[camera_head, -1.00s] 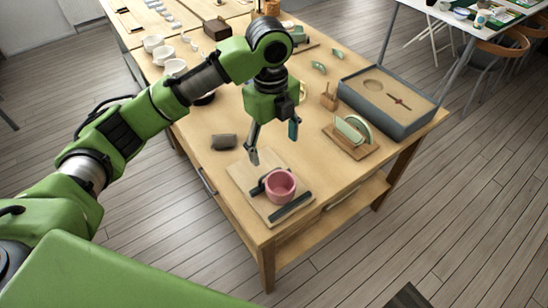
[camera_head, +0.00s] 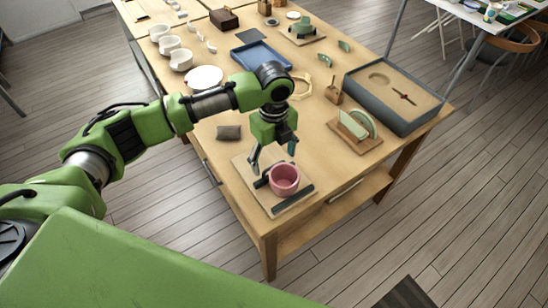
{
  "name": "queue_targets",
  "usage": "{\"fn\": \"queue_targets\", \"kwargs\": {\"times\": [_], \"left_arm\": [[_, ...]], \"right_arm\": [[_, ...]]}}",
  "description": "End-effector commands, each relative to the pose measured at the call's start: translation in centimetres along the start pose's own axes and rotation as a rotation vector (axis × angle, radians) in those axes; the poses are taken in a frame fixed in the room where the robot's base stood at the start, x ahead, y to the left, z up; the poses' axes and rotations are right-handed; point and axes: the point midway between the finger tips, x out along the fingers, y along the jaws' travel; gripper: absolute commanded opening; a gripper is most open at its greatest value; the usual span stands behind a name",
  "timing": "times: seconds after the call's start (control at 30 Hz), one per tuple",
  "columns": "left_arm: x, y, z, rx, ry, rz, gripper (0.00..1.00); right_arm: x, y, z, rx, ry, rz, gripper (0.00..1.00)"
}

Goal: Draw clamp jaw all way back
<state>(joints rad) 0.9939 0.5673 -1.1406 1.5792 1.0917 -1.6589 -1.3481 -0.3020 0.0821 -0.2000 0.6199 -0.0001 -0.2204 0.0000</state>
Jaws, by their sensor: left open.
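The clamp is a light wooden board (camera_head: 246,172) near the table's front corner. A pink cup (camera_head: 284,180) stands on it between a dark jaw (camera_head: 262,183) on its left and a longer dark bar (camera_head: 292,199) on its front right. I cannot tell whether the jaw touches the cup. My left gripper (camera_head: 273,160) is open and points down just behind the cup and jaw. One fingertip is close to the jaw in the picture; I cannot tell whether they touch. My right gripper is out of view.
A dark grey block (camera_head: 229,132) lies left of my left gripper. A green piece on a wooden stand (camera_head: 358,142) and a grey box (camera_head: 397,117) stand to the right. A white plate (camera_head: 204,78) and a blue tray (camera_head: 262,56) lie farther back.

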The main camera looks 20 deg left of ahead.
Motion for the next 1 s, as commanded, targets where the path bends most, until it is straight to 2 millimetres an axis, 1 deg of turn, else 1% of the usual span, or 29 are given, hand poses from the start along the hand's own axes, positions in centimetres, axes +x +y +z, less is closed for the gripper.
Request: {"fn": "queue_targets", "kwargs": {"times": [0.13, 0.4, 0.43, 0.47, 0.5, 0.57, 0.6, 0.63, 0.77, 0.83, 0.87, 1.0], "left_arm": [[0.9, 0.0, 0.0, 0.002, -0.001, 0.000, 0.72], [1.0, 0.0, 0.0, 0.001, -0.001, -0.001, 0.72], [1.0, 0.0, 0.0, 0.001, -0.001, -0.001, 0.67], [1.0, 0.0, 0.0, 0.001, -0.001, -0.001, 0.59], [1.0, 0.0, 0.0, 0.001, -0.001, -0.001, 0.48], [1.0, 0.0, 0.0, 0.001, -0.001, -0.001, 0.33], [1.0, 0.0, 0.0, 0.001, -0.001, -0.001, 0.23], [1.0, 0.0, 0.0, 0.001, -0.001, 0.000, 0.16], [1.0, 0.0, 0.3, -0.001, -0.001, 0.000, 0.16], [0.9, 0.0, 1.3, -0.005, -0.001, 0.001, 0.16], [0.9, 0.0, 1.8, -0.005, -0.001, 0.001, 0.16], [0.9, 0.0, 5.5, -0.008, -0.001, 0.002, 0.16]], "right_arm": [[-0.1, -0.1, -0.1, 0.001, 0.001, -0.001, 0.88], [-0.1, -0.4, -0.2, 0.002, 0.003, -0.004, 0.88], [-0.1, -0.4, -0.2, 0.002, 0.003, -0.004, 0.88], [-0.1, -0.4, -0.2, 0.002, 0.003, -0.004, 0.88], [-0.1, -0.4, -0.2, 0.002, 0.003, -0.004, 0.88], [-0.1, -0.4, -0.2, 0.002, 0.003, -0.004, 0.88], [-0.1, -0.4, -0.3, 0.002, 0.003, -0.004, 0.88], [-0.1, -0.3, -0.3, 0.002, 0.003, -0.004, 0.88], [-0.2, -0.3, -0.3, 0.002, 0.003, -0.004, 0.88], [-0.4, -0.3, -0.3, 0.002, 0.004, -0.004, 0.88], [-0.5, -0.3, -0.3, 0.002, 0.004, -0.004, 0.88], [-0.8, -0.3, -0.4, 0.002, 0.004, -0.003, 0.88]]}}
